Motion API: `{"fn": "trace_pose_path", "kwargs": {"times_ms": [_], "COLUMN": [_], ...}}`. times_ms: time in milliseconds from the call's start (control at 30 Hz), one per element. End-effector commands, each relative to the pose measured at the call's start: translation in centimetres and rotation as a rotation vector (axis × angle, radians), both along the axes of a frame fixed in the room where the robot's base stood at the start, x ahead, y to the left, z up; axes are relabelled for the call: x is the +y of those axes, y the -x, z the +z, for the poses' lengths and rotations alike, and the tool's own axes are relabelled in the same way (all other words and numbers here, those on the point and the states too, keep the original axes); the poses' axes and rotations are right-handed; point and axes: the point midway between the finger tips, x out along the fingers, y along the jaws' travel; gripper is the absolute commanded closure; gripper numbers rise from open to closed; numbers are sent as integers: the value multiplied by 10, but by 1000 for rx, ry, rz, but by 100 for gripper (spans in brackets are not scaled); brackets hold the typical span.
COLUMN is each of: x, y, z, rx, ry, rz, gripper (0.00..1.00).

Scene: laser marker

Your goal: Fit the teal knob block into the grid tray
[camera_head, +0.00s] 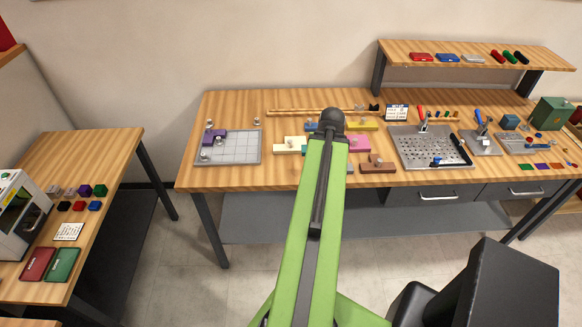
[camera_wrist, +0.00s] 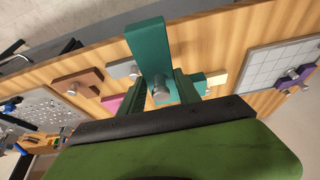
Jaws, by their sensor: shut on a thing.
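The teal knob block (camera_wrist: 150,48) is between my gripper's jaws in the wrist view, with its grey knob at the jaws. My gripper (camera_wrist: 160,92) is shut on it and holds it over the wooden table. The grid tray (camera_head: 240,147) lies flat at the left end of the table in the head view, and at the right in the wrist view (camera_wrist: 265,65). A purple knob block (camera_head: 213,137) sits in its left part. The block appears apart from the tray. In the head view my arm hides the gripper and the held block.
Other knob blocks lie mid-table: cream (camera_head: 288,144), yellow (camera_head: 363,125), pink (camera_head: 360,144) and brown (camera_head: 378,166). A perforated metal plate (camera_head: 410,145) with tools is to their right. Bare wood lies between the tray and the cream block.

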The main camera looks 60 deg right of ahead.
Motion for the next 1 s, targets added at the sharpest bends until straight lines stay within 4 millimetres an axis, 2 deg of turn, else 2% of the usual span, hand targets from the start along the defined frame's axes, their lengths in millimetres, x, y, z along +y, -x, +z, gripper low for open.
{"fn": "trace_pose_path", "kwargs": {"times_ms": [133,233,500,667,900,1000], "x": [1,-2,-15,-19,-18,-18], "y": [-2,-11,-81,-110,-117,-117], "z": [0,-10,-56,-70,-72,-84], "rx": [1,1,2,4,3,3], "ry": [1,1,0,0,0,0], "rz": [34,35,36,33,32,32], "gripper": [100,100,100,100,100,100]}}
